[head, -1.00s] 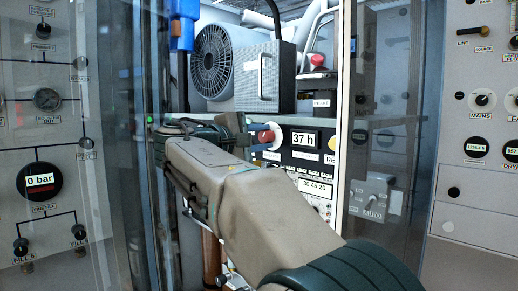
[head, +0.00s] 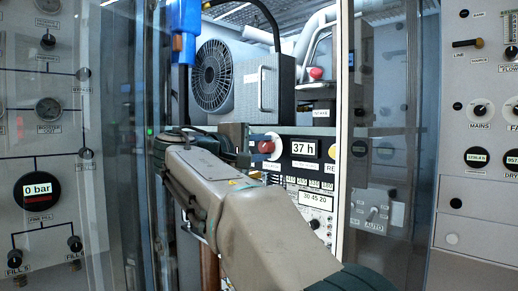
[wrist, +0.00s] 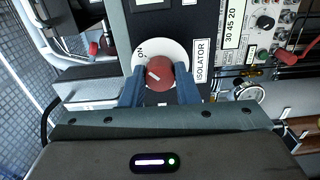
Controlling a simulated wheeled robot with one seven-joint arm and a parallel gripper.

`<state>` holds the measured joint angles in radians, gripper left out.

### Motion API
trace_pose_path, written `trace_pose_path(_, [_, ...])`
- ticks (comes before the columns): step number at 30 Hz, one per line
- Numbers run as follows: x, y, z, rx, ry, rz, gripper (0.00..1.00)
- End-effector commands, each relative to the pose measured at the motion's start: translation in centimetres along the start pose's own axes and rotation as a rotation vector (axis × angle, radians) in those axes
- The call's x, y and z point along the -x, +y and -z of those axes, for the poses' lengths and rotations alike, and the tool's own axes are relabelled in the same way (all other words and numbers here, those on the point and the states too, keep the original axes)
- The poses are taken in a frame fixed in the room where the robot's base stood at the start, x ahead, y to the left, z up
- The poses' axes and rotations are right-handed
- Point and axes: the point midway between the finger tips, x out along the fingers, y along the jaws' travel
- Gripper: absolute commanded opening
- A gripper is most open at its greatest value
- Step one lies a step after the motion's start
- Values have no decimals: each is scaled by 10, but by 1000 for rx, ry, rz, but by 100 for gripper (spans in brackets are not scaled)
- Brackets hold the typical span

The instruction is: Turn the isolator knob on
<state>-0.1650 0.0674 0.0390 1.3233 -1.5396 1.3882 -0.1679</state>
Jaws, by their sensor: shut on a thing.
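The isolator knob (wrist: 159,72) is a round red knob on a white disc (wrist: 176,47) marked ON, beside a label reading ISOLATOR (wrist: 200,60). In the wrist view, a short white mark on the knob's face points to the lower left, and the word ON is at the disc's upper left. My gripper (wrist: 160,77) has its two blue fingers shut on the knob, one on each side. In the head view, the red knob (head: 267,146) shows at the end of my arm; the fingers are largely hidden there.
A 37 h display (head: 303,149) and a 30 45 20 display (head: 316,197) are close to the knob. A compressor with a fan (head: 213,76) stands on the shelf above. Glass doors (head: 380,150) flank the opening.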

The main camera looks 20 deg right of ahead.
Motion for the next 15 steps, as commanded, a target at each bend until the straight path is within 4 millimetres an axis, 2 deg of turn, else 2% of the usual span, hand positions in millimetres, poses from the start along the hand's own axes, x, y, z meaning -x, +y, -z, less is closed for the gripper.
trace_pose_path(1, [-1, 0, -1, -1, -3, 1, 5])
trace_pose_path(2, [-1, 0, -1, -1, -3, 1, 36])
trace_pose_path(3, [-1, 0, -1, -1, -2, 1, 47])
trace_pose_path(4, [-1, 0, -1, 0, -2, 1, 50])
trace_pose_path(11, [0, 0, 0, 0, 0, 0, 50])
trace_pose_path(15, [7, 0, 0, 0, 2, 0, 50])
